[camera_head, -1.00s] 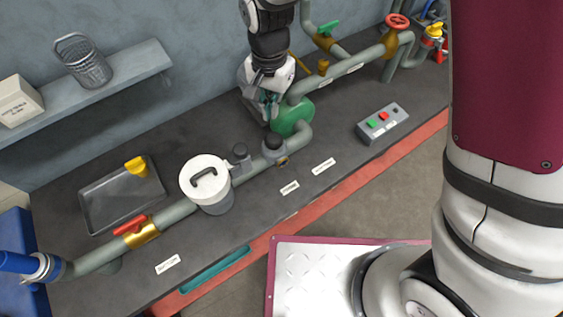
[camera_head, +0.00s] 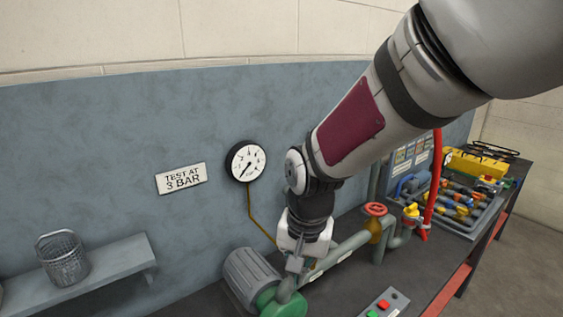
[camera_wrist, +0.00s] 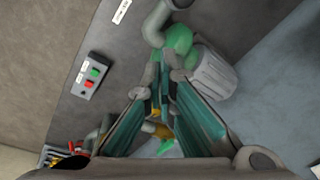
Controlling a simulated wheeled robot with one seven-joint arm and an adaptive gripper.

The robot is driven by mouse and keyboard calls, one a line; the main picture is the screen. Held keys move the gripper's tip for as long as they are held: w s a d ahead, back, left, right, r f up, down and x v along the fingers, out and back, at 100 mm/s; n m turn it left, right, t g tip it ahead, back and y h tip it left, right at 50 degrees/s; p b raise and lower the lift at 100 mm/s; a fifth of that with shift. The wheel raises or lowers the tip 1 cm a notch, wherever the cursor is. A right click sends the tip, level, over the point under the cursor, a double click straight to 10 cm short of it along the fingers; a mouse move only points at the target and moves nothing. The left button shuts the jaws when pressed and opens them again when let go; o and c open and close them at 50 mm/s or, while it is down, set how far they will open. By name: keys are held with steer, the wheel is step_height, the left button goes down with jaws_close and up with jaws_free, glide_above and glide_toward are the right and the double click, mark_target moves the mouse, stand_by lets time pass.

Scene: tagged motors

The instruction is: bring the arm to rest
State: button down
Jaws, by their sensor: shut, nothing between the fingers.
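My gripper (camera_head: 298,264) hangs at the end of my arm in the head view, in front of the grey ribbed motor with the green pump (camera_head: 284,303). In the wrist view its fingers (camera_wrist: 162,78) run together toward their tips, with nothing held. The green pump (camera_wrist: 179,40) and the ribbed motor (camera_wrist: 213,78) lie below and beyond the fingertips there. My gripper appears apart from them, though its height is hard to judge.
A pipe with a red handwheel (camera_head: 376,209) runs right of my gripper. A button box (camera_head: 387,304) sits on the bench, and it also shows in the wrist view (camera_wrist: 90,76). A gauge (camera_head: 246,161) hangs on the wall. A shelf with a wire basket (camera_head: 62,258) is left.

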steer(key=s+d+r+n+t+b, duration=0.1)
steer(key=s+d+r+t+b, duration=0.1)
steer(key=s+d+r, duration=0.3)
steer(key=s+d+r+n+t+b, duration=0.2)
steer(key=s+d+r, duration=0.3)
steer(key=d, duration=0.5)
steer(key=shift+s+d+h, duration=0.15)
steer(key=shift+d+h, duration=0.25)
steer(key=c, duration=2.4)
jaws_free()
